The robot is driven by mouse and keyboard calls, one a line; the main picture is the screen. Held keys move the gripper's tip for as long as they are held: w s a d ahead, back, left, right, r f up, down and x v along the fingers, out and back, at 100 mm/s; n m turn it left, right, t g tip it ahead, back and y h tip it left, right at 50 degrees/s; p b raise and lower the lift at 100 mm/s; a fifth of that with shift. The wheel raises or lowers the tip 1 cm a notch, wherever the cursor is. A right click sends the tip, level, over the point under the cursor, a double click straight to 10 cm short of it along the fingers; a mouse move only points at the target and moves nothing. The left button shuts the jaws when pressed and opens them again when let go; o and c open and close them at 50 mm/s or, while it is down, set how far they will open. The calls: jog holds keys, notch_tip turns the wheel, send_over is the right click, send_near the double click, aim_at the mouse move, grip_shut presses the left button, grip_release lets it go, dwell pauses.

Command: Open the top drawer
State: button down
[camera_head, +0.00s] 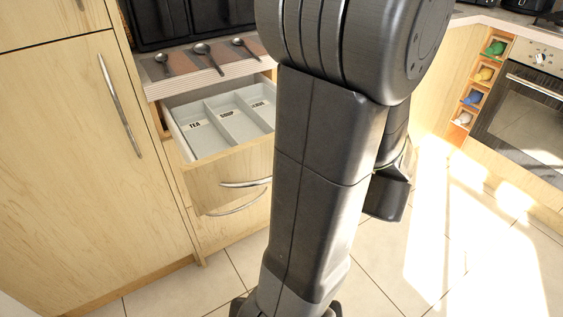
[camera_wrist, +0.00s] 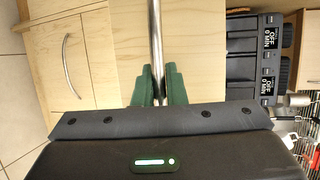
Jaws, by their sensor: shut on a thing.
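The top drawer (camera_head: 207,185) is pulled out from the cabinet, showing a light grey tray (camera_head: 204,143) with compartments, two labelled TEA and SOUP. Its curved metal handle (camera_head: 243,184) runs behind my arm in the head view. In the wrist view, my gripper (camera_wrist: 158,78) has its green fingers closed around a metal handle bar (camera_wrist: 155,35) in front of a pale wood front (camera_wrist: 120,60). My arm hides the gripper and the drawer's right part in the head view.
A lower drawer handle (camera_head: 238,207) sits just below. A tall wood cabinet (camera_head: 75,170) stands at left. Spoons (camera_head: 202,49) lie on the counter above the drawer. An oven (camera_head: 525,120) is at right. The tiled floor (camera_head: 400,270) in front looks clear.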

jog(key=shift+s+d, duration=0.15)
jog(key=shift+s, duration=0.1)
jog(key=c, duration=1.8)
grip_release()
jog(key=shift+o, duration=0.2)
jog(key=p+v, duration=0.2)
jog(key=v, duration=1.1)
jog(key=shift+s+d, duration=0.2)
jog(key=shift+d, duration=0.15)
jog(key=shift+r, duration=0.1)
jog(key=b+x, duration=0.2)
jog(key=x, duration=1.2)
